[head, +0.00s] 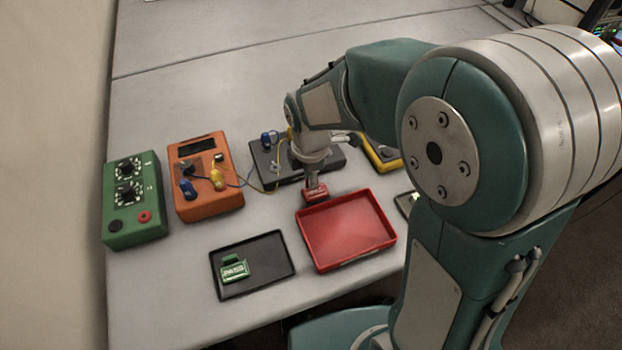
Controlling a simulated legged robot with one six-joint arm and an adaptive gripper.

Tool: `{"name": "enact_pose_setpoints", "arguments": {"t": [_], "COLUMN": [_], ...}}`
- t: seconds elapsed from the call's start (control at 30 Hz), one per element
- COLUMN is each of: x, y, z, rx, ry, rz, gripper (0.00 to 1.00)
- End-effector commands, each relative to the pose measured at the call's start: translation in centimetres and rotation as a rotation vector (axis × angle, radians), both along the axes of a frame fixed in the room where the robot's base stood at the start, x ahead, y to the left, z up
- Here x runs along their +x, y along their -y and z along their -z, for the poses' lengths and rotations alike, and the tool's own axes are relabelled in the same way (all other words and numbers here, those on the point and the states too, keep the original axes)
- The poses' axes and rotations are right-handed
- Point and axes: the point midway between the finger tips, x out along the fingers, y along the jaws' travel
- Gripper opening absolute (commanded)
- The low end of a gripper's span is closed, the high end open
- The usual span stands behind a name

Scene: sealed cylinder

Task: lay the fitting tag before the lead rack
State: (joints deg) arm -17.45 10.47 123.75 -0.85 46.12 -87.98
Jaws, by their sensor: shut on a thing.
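My gripper (313,180) points down near the far left corner of the red tray. It is shut on a small red tag (317,195) with pale marks, too small to read. The tag is at or just above the tray's far rim; I cannot tell if it touches. A green tag (234,268) marked PASS sits on a black tray (267,280) at the front. A dark grey box (264,176) with a blue plug stands behind my gripper, partly hidden by my arm; it may be the lead rack.
The red tray (346,233) is empty. An orange meter (208,203) with blue and yellow leads and a green box (133,222) with two dials stand at the left. A yellow-edged device (380,158) is partly behind my arm. The table's back is clear.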

Motion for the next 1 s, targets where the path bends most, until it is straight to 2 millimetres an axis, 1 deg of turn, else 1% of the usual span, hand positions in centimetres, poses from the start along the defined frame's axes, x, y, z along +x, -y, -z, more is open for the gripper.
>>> {"name": "enact_pose_setpoints", "arguments": {"t": [0.03, 0.1, 0.43, 0.47, 0.5, 0.53, 0.87, 1.0], "x": [-0.03, 0.01, -0.01, 0.00, 0.01, 0.01, 0.02, 0.09], "y": [0.02, 0.01, 0.08, 0.08, 0.07, 0.07, 0.02, -0.01], "z": [0.73, 1.20, 1.47, 1.47, 1.45, 1.45, 1.42, 0.50], "rx": [-0.001, 0.000, 0.001, 0.001, 0.000, 0.000, 0.000, 0.001], "ry": [-0.003, 0.000, 0.001, 0.001, 0.001, 0.001, 0.001, 0.005], "rz": [0.000, 0.000, 0.000, 0.000, 0.000, 0.000, 0.000, 0.000], "gripper": [0.00, 0.00, 0.00, 0.20, 0.38, 0.46, 0.46, 0.46]}}
